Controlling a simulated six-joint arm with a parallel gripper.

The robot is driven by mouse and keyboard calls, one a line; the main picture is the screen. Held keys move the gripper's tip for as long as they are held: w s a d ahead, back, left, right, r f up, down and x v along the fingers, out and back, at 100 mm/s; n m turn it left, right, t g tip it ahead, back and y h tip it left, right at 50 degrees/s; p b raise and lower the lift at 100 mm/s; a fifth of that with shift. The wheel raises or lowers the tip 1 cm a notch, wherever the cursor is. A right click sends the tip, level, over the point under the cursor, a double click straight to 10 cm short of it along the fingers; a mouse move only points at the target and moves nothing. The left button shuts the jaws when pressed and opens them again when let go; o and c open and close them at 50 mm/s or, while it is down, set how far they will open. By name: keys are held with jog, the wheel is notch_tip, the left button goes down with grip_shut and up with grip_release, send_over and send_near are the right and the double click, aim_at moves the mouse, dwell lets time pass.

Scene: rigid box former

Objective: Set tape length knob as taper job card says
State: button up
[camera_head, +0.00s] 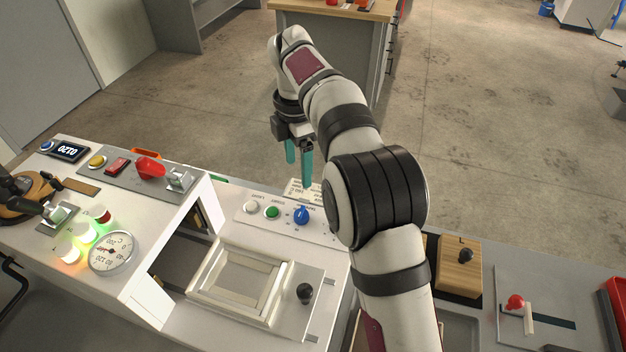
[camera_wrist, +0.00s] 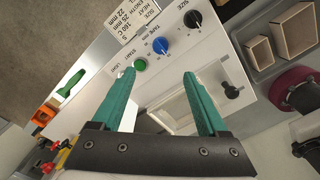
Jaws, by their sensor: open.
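The blue tape knob (camera_wrist: 161,46), labelled "TAPE mm", sits on a white panel and also shows in the head view (camera_head: 302,215). Its pointer setting is too small to read. The job card (camera_wrist: 133,20) stands behind the panel, partly cut off in the wrist view; its lines seem to include "25 mm", "160 C", "22 mm" and "LENGTH". It also shows in the head view (camera_head: 303,189). My gripper (camera_head: 299,172) is open and empty, its teal fingers above and behind the panel, apart from the knob. In the wrist view the knob appears beyond the gap between the fingertips (camera_wrist: 160,75).
A green START button (camera_head: 272,212) and a white LIGHT button (camera_head: 251,206) are beside the blue knob. A black SIZE knob (camera_wrist: 193,20) is on its other side. A framed former with a black knob (camera_head: 305,292) lies in front. A gauge (camera_head: 111,253) and lit lamps stand left.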

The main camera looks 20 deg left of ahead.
aim_at(301, 211)
notch_tip(301, 211, down, 15)
jog(key=shift+d, duration=0.1)
grip_shut()
dwell(0.4)
